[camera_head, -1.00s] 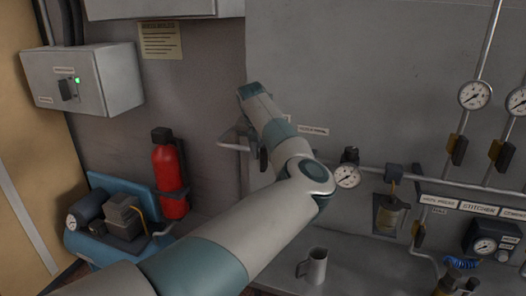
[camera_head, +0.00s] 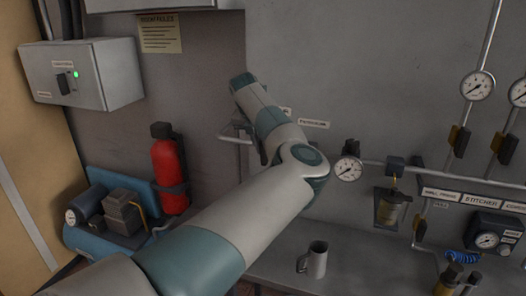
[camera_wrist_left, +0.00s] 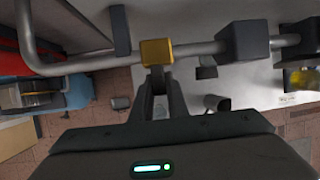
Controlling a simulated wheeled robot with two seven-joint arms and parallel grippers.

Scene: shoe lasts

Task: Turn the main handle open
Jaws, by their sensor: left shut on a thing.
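The main handle (camera_wrist_left: 158,76) belongs to a brass valve block (camera_wrist_left: 157,51) on the grey pipe in the left wrist view. The handle is mostly hidden between the fingers, so its exact angle is hard to tell. My left gripper (camera_wrist_left: 160,84) is shut on it, just below the brass block. In the head view, my left arm covers the valve, and only the bent pipe end (camera_head: 236,138) shows to the left of the wrist. My right gripper is in neither view.
A red fire extinguisher (camera_head: 169,172) and a blue compressor (camera_head: 110,212) stand at left. A grey mug (camera_head: 317,260) stands on the bench below my arm. A gauge (camera_head: 348,168) and a filter bowl (camera_head: 391,208) hang on the pipe to the right.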

